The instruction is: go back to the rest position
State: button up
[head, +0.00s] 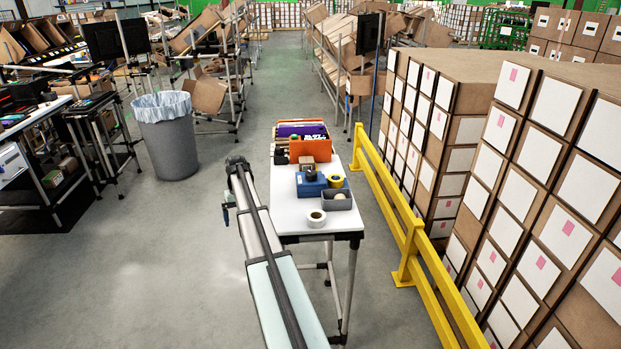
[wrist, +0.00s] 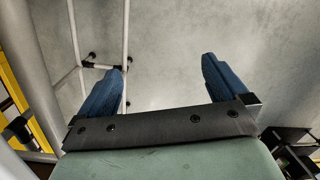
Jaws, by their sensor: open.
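My gripper (wrist: 157,82) shows in the wrist view with its two blue fingers spread wide apart. Nothing is between the fingers; behind them is grey floor (wrist: 170,45). In the head view my arm reaches forward from the bottom edge, just left of a narrow white table (head: 300,225).
The table holds an orange bin (head: 311,150), a blue box (head: 311,185), a grey tray (head: 337,200) and a tape roll (head: 316,218). A yellow rail (head: 410,245) and stacked cartons (head: 510,200) stand right. A grey trash can (head: 168,145) stands left. Open floor lies between it and my arm.

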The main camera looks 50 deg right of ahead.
jog(key=w+d+r, duration=0.2)
jog(key=d+r, duration=0.7)
jog(key=r, duration=0.2)
jog(key=s+d+r+m+h, duration=0.1)
jog(key=s+d+r+m, duration=0.1)
jog(key=s+d+r, duration=0.6)
jog(key=s+d+r+m, duration=0.2)
jog(key=s+d+r, duration=0.55)
jog(key=r, duration=0.35)
notch_tip(320, 180, down, 10)
jog(key=shift+w+d+t, duration=0.3)
jog(key=shift+w, duration=0.15)
jog(key=shift+r, duration=0.1)
